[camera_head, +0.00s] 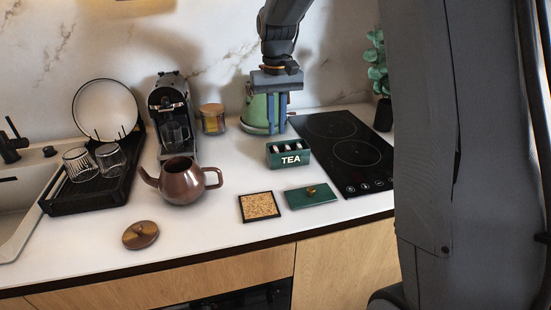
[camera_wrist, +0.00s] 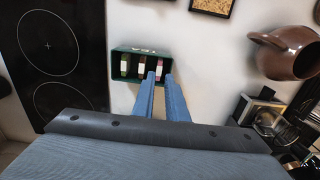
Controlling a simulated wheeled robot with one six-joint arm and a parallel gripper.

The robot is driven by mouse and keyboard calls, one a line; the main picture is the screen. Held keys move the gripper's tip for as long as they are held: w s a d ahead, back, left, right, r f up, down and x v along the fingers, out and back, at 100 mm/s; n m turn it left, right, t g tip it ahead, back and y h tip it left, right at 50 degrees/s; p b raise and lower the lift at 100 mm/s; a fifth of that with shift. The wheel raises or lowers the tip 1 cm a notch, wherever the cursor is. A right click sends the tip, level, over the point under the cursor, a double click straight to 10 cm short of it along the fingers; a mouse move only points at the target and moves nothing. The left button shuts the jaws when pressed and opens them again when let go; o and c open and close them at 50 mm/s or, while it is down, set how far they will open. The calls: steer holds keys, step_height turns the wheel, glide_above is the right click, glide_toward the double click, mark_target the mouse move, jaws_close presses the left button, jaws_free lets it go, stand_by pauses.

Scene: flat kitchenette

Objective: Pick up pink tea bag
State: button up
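The green box marked TEA (camera_head: 288,161) stands open on the white counter, with several tea bags upright in its slots. In the wrist view the box (camera_wrist: 117,52) shows a green bag (camera_wrist: 125,65), a pale yellow-green bag (camera_wrist: 141,66) and a pink tea bag (camera_wrist: 159,69) at its right end. My gripper (camera_head: 277,129) points down above and behind the box in the head view. In the wrist view its two blue fingers (camera_wrist: 160,76) are apart with a narrow empty gap. Their tips appear in line with the pink bag, partly covering that end of the box.
The green box lid (camera_head: 311,196) and a cork mat (camera_head: 259,206) lie in front of the box. A brown teapot (camera_head: 182,184) stands left, a black cooktop (camera_head: 345,153) right. A green kettle (camera_head: 255,112) is behind my gripper.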

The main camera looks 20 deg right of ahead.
mark_target(276, 149)
steer(key=shift+w+f+p, duration=0.2)
steer(key=shift+f+p, duration=0.5)
steer(key=shift+f, duration=1.2)
steer(key=shift+w+f+p, duration=0.15)
steer(key=shift+f+p, duration=0.5)
steer(key=shift+f, duration=1.2)
jaws_close()
